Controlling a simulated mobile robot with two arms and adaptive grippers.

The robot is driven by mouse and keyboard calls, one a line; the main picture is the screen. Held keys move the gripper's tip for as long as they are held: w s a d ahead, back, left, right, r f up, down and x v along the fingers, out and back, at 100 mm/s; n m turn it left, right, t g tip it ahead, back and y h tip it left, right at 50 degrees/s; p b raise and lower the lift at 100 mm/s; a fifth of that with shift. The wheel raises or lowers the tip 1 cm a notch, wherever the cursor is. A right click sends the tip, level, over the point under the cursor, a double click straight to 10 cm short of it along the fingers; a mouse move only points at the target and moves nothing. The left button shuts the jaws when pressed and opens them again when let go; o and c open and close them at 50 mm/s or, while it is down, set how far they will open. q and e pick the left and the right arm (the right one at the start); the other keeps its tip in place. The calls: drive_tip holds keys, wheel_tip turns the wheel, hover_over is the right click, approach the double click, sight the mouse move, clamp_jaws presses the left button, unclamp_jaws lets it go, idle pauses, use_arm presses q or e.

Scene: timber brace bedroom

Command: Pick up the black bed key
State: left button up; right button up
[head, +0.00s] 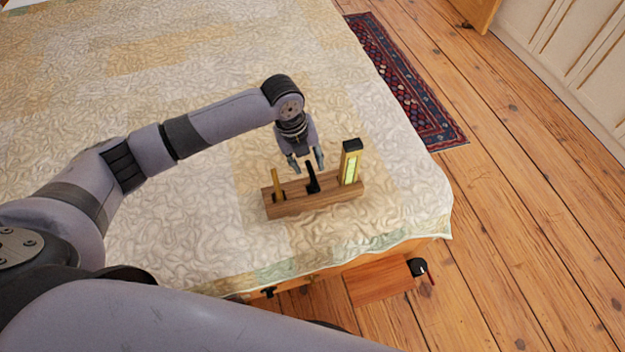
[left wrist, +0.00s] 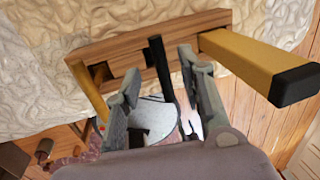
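The black bed key (head: 312,178) stands upright in the middle of a wooden holder (head: 316,202) on the bed. My left gripper (head: 306,160) is open just above the holder, around the upper part of the key. In the left wrist view the black key (left wrist: 161,75) rises between the two spread fingers (left wrist: 160,72), closer to the right finger. I see a gap on the left finger's side; whether the right finger touches it I cannot tell. My right gripper is not in view.
A yellow level with a black cap (head: 350,163) stands at the holder's right end. A thin brass tool (head: 275,183) stands at its left end. The quilted bed (head: 190,210) is otherwise clear nearby. A black fitting (head: 418,267) sticks out beyond the bed's edge.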

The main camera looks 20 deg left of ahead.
sight(311, 171)
use_arm(q)
drive_tip(key=f, duration=0.2)
drive_tip(key=d+f, duration=0.1)
drive_tip(key=shift+f, duration=0.4)
drive_tip(key=shift+w+f, duration=0.1)
drive_tip(key=shift+f, duration=0.3)
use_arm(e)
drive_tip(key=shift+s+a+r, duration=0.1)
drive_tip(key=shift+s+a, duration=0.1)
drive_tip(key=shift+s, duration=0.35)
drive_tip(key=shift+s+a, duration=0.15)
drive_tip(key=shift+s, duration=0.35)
use_arm(q)
drive_tip(key=shift+c, duration=0.5)
drive_tip(key=c, duration=0.4)
clamp_jaws()
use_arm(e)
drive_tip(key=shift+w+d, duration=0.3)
use_arm(q)
drive_tip(key=shift+r, duration=0.1)
